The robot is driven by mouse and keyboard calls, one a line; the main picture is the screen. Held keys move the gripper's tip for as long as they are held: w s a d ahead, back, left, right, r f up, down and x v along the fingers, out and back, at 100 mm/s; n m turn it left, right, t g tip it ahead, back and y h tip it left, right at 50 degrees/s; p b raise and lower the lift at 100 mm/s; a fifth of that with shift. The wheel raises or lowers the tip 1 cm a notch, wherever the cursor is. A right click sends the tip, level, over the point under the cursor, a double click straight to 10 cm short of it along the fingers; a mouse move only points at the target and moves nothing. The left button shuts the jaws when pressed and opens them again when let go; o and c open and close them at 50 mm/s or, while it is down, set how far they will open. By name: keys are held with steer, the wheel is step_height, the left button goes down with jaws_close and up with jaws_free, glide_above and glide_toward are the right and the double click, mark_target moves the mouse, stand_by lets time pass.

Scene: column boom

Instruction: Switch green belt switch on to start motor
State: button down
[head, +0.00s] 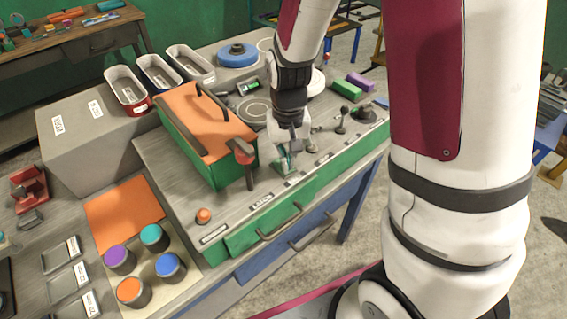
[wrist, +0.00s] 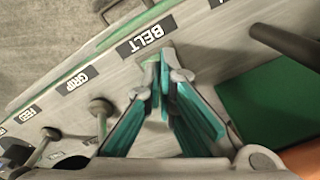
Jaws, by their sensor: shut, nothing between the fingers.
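My gripper (wrist: 160,62) is shut and empty, its teal-padded fingers meeting low over the grey panel beside the BELT label (wrist: 142,38). In the head view my gripper (head: 284,168) is down at the panel, just right of the orange-topped green box. A small grey piece shows at the fingertips in the wrist view. I cannot tell whether it is part of the belt switch or of the fingers. The green belt switch is not clearly visible; the fingers cover that spot. I cannot tell its position or whether the fingers touch it.
Knobbed levers stand by the GRIP label (wrist: 77,81) and the FEED label. The green box (head: 207,134) and a red-topped dark post (head: 244,160) stand close left of my gripper. An orange button (head: 204,215) is at the front left. Green and purple blocks lie at the back right.

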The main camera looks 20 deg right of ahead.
steer(key=shift+r+p, duration=1.5)
steer(key=shift+r, duration=1.7)
steer(key=s+r+n+t, duration=0.1)
steer(key=s+r, duration=0.3)
steer(key=r, duration=0.3)
steer(key=s+r+t, duration=0.2)
steer(key=s+r, duration=0.1)
steer(key=r, duration=0.4)
steer(key=s+r+n+t, duration=0.1)
steer(key=s+r+t, duration=0.1)
steer(key=s+r, duration=0.5)
steer(key=s, duration=0.4)
steer(key=shift+t+b, duration=0.3)
